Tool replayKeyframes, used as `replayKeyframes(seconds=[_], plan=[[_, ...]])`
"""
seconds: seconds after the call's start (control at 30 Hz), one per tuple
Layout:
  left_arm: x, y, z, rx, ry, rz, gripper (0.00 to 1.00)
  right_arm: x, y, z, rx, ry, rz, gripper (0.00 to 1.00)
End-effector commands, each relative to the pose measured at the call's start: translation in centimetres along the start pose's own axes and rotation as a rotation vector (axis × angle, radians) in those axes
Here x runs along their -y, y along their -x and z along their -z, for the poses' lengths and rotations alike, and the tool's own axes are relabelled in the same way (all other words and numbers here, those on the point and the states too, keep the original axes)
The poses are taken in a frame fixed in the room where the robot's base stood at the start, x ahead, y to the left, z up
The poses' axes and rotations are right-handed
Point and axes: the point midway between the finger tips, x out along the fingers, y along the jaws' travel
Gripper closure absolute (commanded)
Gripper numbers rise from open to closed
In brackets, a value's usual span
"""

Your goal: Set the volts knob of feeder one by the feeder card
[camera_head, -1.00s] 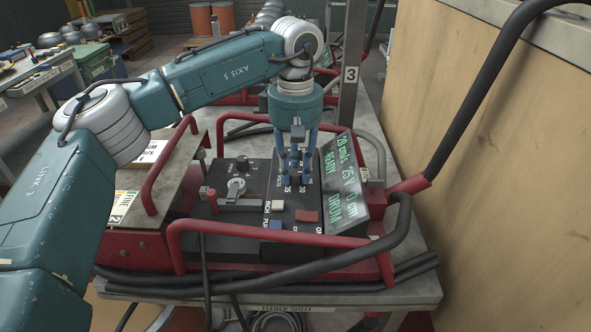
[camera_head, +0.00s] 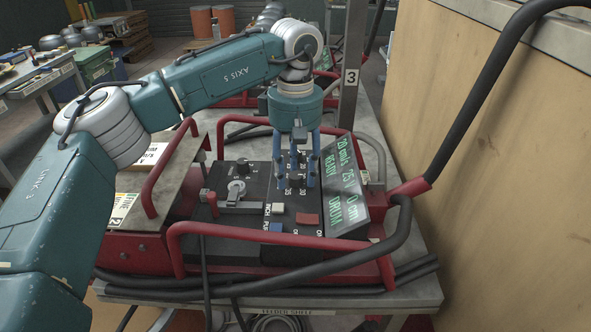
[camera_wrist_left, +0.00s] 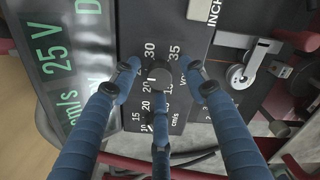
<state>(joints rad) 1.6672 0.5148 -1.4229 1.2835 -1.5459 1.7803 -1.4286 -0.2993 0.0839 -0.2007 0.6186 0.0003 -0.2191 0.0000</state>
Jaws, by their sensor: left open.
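The feeder's dark control panel (camera_head: 255,200) is in the middle of the head view. My left three-fingered gripper (camera_head: 295,179) points down at it, open, with its fingers spread. In the wrist view a dark knob (camera_wrist_left: 157,78) lies between the open fingertips, beside printed numbers such as 30 and 35; I cannot tell if any finger touches it. The tilted display (camera_head: 345,190) reads 20 cm/s, 25 V, 0 cm, READY, DRUM. A white printed card (camera_head: 123,207) lies at the left, its text mostly unreadable. My right gripper is not in view.
Red tubular rails (camera_head: 270,228) surround the panel. A lever with a silver hub (camera_head: 237,190) and another dark knob (camera_head: 242,166) stand left of my fingers. White, red and blue buttons sit in front. A black-sleeved handle (camera_head: 480,110) and a tan wall (camera_head: 510,170) bound the right.

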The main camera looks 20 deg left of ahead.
Motion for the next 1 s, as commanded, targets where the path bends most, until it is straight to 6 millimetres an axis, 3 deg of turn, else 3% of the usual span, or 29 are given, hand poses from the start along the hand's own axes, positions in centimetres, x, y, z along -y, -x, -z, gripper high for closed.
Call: replayKeyframes(seconds=[0.17, 0.6, 0.8, 1.0], plan=[[-0.1, 1.8, 0.0, -0.001, 0.001, -0.002, 0.56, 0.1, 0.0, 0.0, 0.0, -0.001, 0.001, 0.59], [-0.1, 10.4, 0.0, -0.001, 0.001, -0.004, 0.56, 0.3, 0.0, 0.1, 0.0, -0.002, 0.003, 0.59], [0.0, 11.9, 0.0, 0.0, 0.001, -0.002, 0.56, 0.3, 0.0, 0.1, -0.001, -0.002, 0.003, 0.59], [0.0, 12.0, 0.1, 0.0, 0.001, -0.002, 0.56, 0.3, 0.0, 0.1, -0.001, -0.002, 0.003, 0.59]])
